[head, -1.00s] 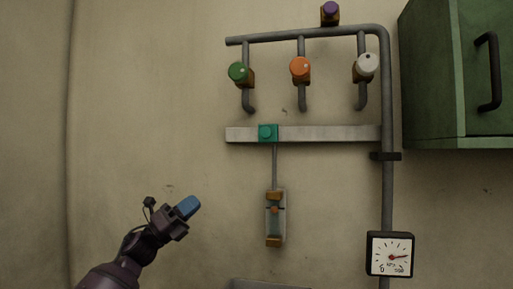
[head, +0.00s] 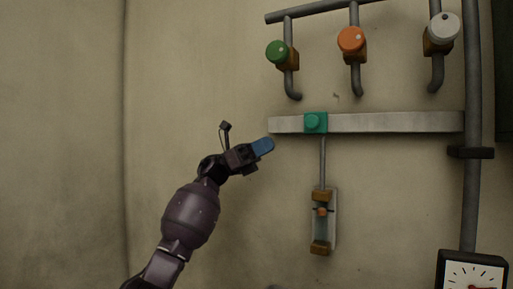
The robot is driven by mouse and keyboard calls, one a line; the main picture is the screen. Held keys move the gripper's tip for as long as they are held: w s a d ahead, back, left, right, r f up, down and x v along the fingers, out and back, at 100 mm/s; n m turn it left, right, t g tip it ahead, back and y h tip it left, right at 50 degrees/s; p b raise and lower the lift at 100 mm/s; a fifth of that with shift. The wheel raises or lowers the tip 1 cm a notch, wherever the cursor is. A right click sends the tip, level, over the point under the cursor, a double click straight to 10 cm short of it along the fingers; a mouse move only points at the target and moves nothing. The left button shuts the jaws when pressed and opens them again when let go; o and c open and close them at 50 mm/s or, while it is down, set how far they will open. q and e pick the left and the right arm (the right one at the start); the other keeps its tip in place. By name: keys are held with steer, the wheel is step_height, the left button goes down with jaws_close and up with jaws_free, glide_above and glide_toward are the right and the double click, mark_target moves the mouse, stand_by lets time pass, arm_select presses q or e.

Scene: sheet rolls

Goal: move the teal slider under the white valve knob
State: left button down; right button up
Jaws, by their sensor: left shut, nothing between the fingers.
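The teal slider (head: 316,123) sits on a pale horizontal rail (head: 400,122), near the rail's left end. It is between the columns of the green and orange knobs. The white valve knob (head: 444,27) is at the upper right, above the rail's right part. My left gripper (head: 264,146) has blue fingertips that are shut and empty. It appears just below the rail's left end, to the left of the slider and apart from it. My right gripper is not in view.
A green knob (head: 276,51) and an orange knob (head: 351,39) sit on pipes above the rail. A rod runs from the slider down to a small glass fitting (head: 323,228). A vertical pipe (head: 470,195) and a gauge (head: 472,274) stand at the right. The wall at left is bare.

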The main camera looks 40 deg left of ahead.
arm_select(q)
steer(key=p+x, duration=0.2)
steer(key=x, duration=0.6)
steer(key=shift+w+d+r, duration=0.1)
steer(key=shift+w+d, duration=0.05)
steer(key=shift+d, duration=0.45)
steer(key=w+d, duration=0.2)
steer(key=d, duration=0.6)
steer(key=w+d, duration=0.2)
steer(key=d, duration=0.6)
steer(key=w+d, duration=0.2)
steer(key=d, duration=0.6)
steer(key=shift+b, duration=0.35)
steer(key=shift+d, duration=0.35)
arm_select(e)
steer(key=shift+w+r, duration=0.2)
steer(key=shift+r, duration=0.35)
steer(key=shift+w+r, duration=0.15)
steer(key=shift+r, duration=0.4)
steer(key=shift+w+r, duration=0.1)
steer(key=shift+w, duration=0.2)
